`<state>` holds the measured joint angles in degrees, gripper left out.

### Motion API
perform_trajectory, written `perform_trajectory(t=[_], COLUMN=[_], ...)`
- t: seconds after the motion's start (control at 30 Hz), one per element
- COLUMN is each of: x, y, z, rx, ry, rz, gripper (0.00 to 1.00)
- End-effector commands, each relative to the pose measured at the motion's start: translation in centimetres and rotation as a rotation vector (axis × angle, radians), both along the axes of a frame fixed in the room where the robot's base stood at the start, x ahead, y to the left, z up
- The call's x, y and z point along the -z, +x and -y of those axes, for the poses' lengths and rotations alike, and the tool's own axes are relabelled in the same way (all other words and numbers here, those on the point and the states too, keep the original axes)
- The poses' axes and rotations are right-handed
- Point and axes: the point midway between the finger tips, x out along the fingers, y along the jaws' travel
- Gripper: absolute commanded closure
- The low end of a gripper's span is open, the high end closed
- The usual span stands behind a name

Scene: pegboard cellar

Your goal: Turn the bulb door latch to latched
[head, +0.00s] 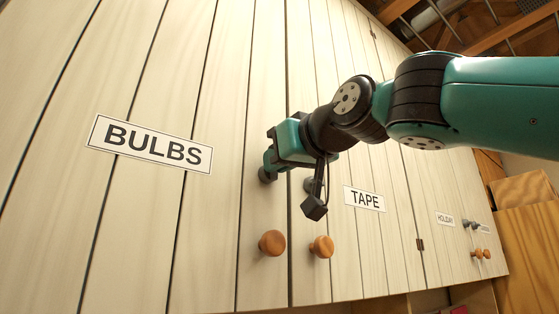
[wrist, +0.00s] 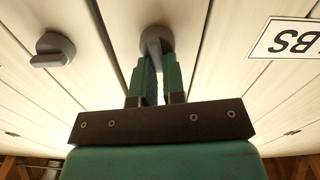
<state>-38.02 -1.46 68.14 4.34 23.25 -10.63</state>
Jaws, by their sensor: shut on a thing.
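The bulb door latch (head: 266,176) is a small grey turn-knob on the pale plank door, right of the BULBS label (head: 150,145). In the head view my gripper mostly covers it. In the wrist view the latch (wrist: 156,38) shows a round grey base with its handle running down between my fingers. My gripper (wrist: 157,75) is shut on that handle, one green finger on each side. In the head view my gripper (head: 269,160) reaches the door from the right. The handle's exact angle on the door is partly hidden by the fingers.
A second grey latch (wrist: 53,50) sits on the neighbouring TAPE door, close beside my gripper. Two round wooden knobs (head: 272,243) (head: 321,246) stick out below. The TAPE label (head: 364,198) is to the right. More knobs (head: 482,253) and labels are farther right.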

Motion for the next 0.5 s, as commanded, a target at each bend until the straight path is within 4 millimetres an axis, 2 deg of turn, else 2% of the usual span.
perform_trajectory(t=[0.5], x=[0.3], y=[-0.37], z=[-0.53], rx=[0.0], ry=[-0.393], rz=[0.265], gripper=[1.0])
